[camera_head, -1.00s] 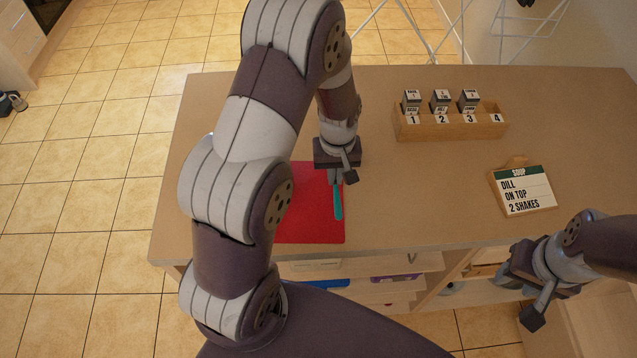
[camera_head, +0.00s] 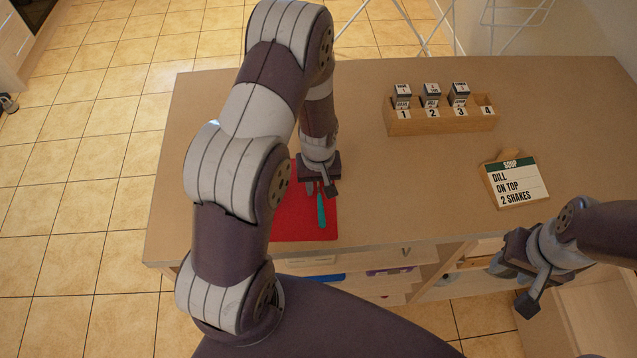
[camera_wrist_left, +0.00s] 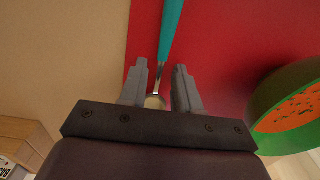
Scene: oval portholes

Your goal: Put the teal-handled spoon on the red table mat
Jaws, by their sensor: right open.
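The teal-handled spoon (camera_head: 321,211) is over the right part of the red table mat (camera_head: 290,226). In the left wrist view its teal handle (camera_wrist_left: 171,28) points away over the red mat (camera_wrist_left: 230,45), and its metal neck passes between my fingers. I cannot tell whether it rests fully on the mat. My left gripper (camera_head: 319,190) is above the mat; in its wrist view (camera_wrist_left: 161,68) the fingers are apart on both sides of the spoon. The spoon's bowl end is partly hidden by the gripper. My right gripper (camera_head: 512,287) is open and empty beyond the table's front edge.
A green bowl with orange contents (camera_wrist_left: 290,108) stands close by at the right of the wrist view. A numbered wooden rack (camera_head: 440,122) with several labelled shakers and a recipe sign (camera_head: 516,183) are farther right. The table middle is clear.

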